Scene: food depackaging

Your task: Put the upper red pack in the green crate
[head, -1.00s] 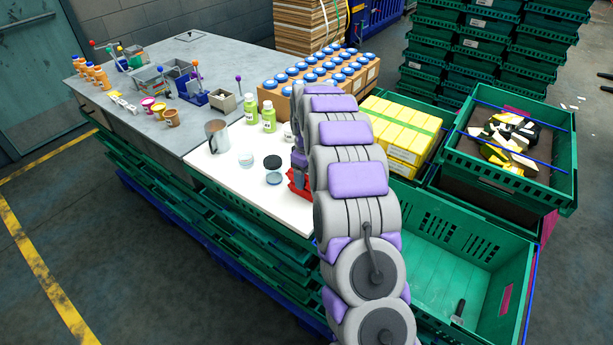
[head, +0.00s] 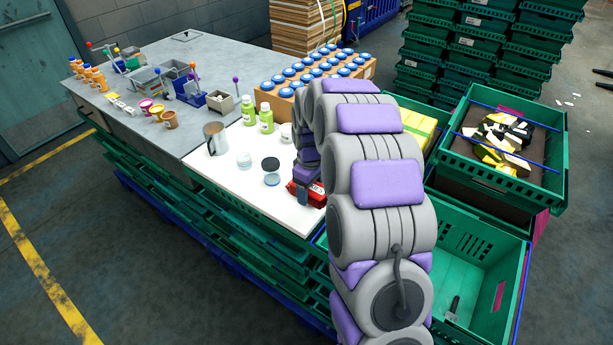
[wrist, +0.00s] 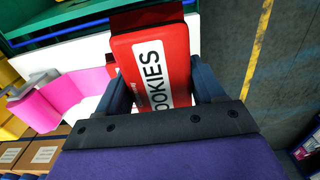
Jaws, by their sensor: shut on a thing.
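The upper red pack (wrist: 150,60), with a white label reading "OOKIES", is between the two dark blue fingers of my gripper (wrist: 160,84) in the wrist view. My gripper is shut on it. A second, darker red surface (wrist: 148,15) shows just beyond it, probably the lower pack. In the head view, red packaging (head: 314,191) shows at the right front edge of the white board, partly hidden by my gripper (head: 303,194) and arm. I cannot tell whether the held pack is lifted clear. The open green crate (head: 485,240) stands at the lower right, partly behind my arm.
The white board (head: 240,187) holds a metal mug (head: 215,138), green bottles (head: 266,117) and small jars. A box of blue-capped bottles (head: 320,75) and yellow packs (head: 418,128) stand behind. A dark item (head: 453,308) lies in the mostly empty crate. Another crate (head: 500,187) holds waste.

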